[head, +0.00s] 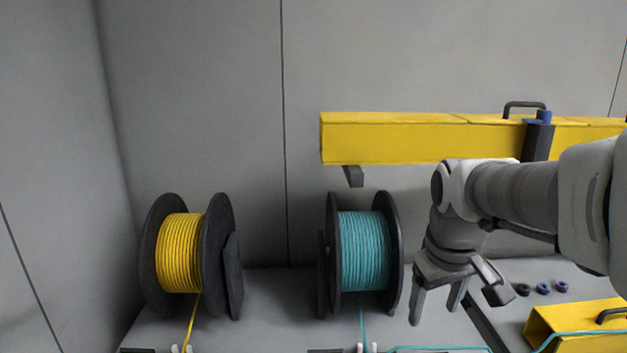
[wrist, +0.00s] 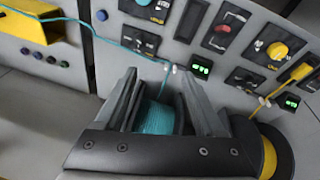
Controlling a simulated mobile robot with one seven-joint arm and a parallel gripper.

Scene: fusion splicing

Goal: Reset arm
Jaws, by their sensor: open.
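My gripper (head: 436,303) hangs from my arm at the right of the head view, fingers pointing down and apart, with nothing between them. It is just right of the teal cable spool (head: 365,250), clear of it in the picture. In the wrist view my gripper (wrist: 160,95) shows two spread fingers, and the teal spool (wrist: 157,118) appears between and beyond them. A teal cable (wrist: 140,52) runs from that spool across the panel to the yellow housing at the upper left.
A yellow cable spool (head: 180,253) stands at the left. A yellow beam (head: 400,138) runs along the back wall. A yellow box (head: 575,325) sits at the lower right, near small dark rings (head: 543,288). A panel with knobs and green displays (wrist: 201,67) shows in the wrist view.

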